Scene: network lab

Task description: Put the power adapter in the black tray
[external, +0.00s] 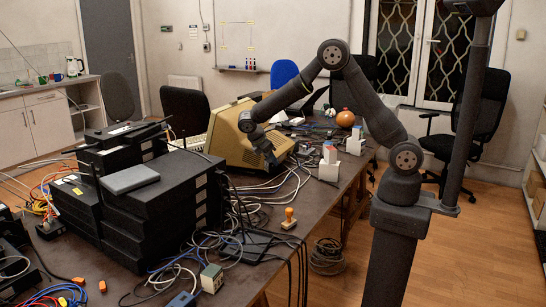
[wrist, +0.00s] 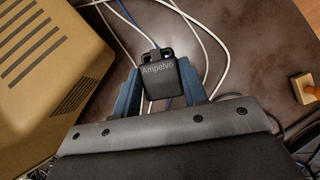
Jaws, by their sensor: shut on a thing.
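The power adapter (wrist: 160,82) is a black block lettered "Ampelvo" in the wrist view. It sits between the two blue fingers of my gripper (wrist: 161,78), which is shut on it. In the external view my gripper (external: 271,159) is over the table beside the beige monitor, and I cannot make out the adapter there. The black tray (external: 262,250) appears to be the flat, dark, rimmed thing near the table's front edge, with cables around it. My gripper is behind and above it, apart from it. The tray cannot be made out in the wrist view.
The beige monitor (external: 240,140) is close to my gripper's left. Stacked black network boxes (external: 150,195) stand left of the tray. A wooden stamp (external: 289,219) stands right of it, and a small grey-green box (external: 212,278) is in front. Loose cables cover much of the table.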

